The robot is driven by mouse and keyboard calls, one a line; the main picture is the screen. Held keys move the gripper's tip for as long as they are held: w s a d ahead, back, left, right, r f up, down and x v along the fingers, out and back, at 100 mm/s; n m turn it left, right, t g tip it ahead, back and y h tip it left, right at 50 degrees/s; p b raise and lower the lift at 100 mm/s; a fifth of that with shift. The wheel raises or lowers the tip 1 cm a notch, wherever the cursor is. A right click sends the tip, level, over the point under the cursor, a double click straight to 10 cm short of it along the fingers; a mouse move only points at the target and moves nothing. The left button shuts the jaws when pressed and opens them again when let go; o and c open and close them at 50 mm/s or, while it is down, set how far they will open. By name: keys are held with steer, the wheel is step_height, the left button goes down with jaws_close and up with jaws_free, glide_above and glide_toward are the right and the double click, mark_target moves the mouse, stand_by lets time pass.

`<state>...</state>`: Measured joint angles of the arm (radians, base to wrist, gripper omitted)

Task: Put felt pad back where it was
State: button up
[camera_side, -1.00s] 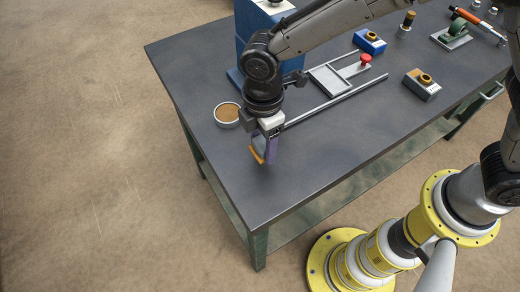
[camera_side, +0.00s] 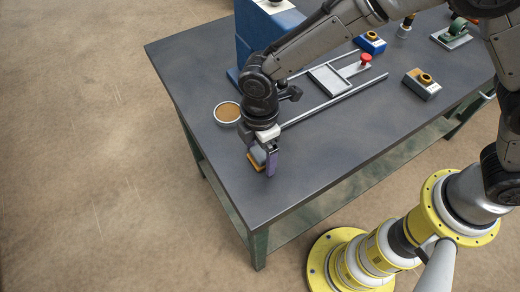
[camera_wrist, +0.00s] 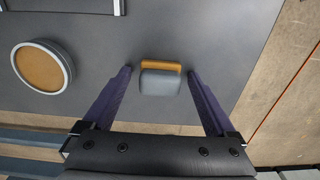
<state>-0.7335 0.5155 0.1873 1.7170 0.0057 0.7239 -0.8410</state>
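A small block with a grey rounded face and an orange edge (camera_wrist: 160,82), which looks like the felt pad, sits between my fingers in the wrist view. In the side view its orange part (camera_side: 256,164) shows near the left edge of the table, partly hidden by a finger. My gripper (camera_wrist: 158,72) has two purple fingers spread apart, with a gap on each side of the block. In the side view my gripper (camera_side: 264,162) points down close to the tabletop. I cannot tell whether the block rests flat on the table.
A round dish with a tan fill (camera_side: 227,112) stands left of my gripper; it also shows in the wrist view (camera_wrist: 41,67). A blue machine (camera_side: 246,40) and rails with a grey plate (camera_side: 328,80) lie behind.

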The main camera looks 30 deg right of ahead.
mark_target(260, 151)
step_height(260, 151, up, 12)
steer(key=shift+r, duration=0.2)
stand_by(0.5)
steer(key=shift+d, duration=0.1)
steer(key=d+r+m+t, duration=0.1)
steer(key=d+r+m, duration=0.5)
steer(key=d, duration=0.5)
steer(key=s+d+r+m+t, duration=0.2)
steer(key=s+d+m+t, duration=0.2)
steer(key=s+d+m, duration=0.8)
steer(key=s+d, duration=0.4)
steer(key=d, duration=0.2)
steer(key=shift+s+d+r+t, duration=0.2)
steer(key=shift+s+d+t, duration=0.1)
steer(key=shift+d, duration=0.05)
